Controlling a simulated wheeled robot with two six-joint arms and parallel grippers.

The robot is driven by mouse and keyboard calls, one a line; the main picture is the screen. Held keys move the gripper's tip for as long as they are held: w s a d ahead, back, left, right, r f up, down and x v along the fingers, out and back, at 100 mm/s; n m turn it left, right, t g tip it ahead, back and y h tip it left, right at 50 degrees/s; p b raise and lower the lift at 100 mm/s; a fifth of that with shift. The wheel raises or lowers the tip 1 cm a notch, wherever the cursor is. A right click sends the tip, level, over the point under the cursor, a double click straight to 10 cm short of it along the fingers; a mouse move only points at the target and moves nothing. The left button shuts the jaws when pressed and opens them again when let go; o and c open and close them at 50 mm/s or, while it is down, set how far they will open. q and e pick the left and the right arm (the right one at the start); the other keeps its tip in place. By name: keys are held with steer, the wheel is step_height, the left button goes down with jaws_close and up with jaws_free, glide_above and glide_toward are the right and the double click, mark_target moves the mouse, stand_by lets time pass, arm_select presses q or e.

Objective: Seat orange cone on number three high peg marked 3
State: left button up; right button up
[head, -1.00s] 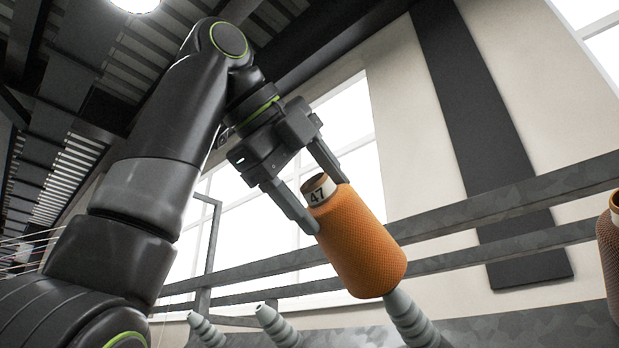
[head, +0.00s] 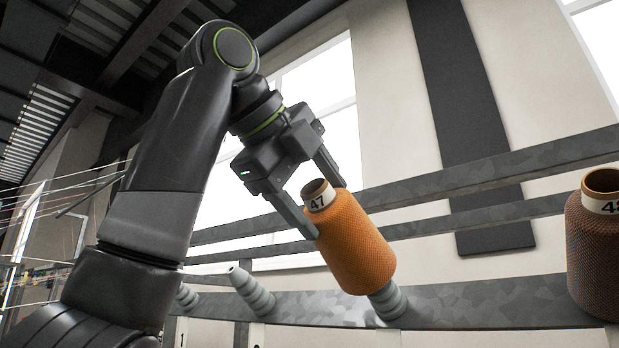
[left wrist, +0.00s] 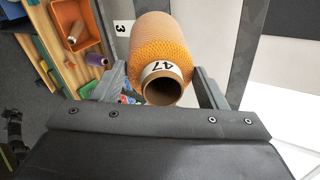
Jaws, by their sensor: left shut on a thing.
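The orange cone (head: 352,243), with a paper tube labelled 47 at its top, is tilted and held at its upper end between the two fingers of my left gripper (head: 325,205). It also shows in the left wrist view (left wrist: 165,42), its open tube end facing the camera. A grey stepped peg (head: 389,303) comes out from the cone's lower end. The peg's upper part is hidden, so I cannot tell how far the cone is down on it. A plate marked 3 (left wrist: 122,29) shows beside the cone. My right gripper is not in view.
Other grey pegs (head: 250,289) stand bare on the rail (head: 480,300) to the left. A brown cone (head: 594,245) stands at the far right. Grey rails (head: 500,178) run behind. An orange bin (left wrist: 75,22) shows in the left wrist view.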

arm_select(q)
steer(key=shift+p+x, duration=0.35)
steer(key=shift+x, duration=0.45)
steer(key=shift+f+x, duration=0.2)
steer(key=shift+x, duration=2.5)
steer(key=shift+a, duration=0.1)
steer(key=o, duration=1.4)
steer(key=shift+s, duration=0.1)
steer(key=shift+o, duration=0.2)
steer(key=shift+a, duration=0.1)
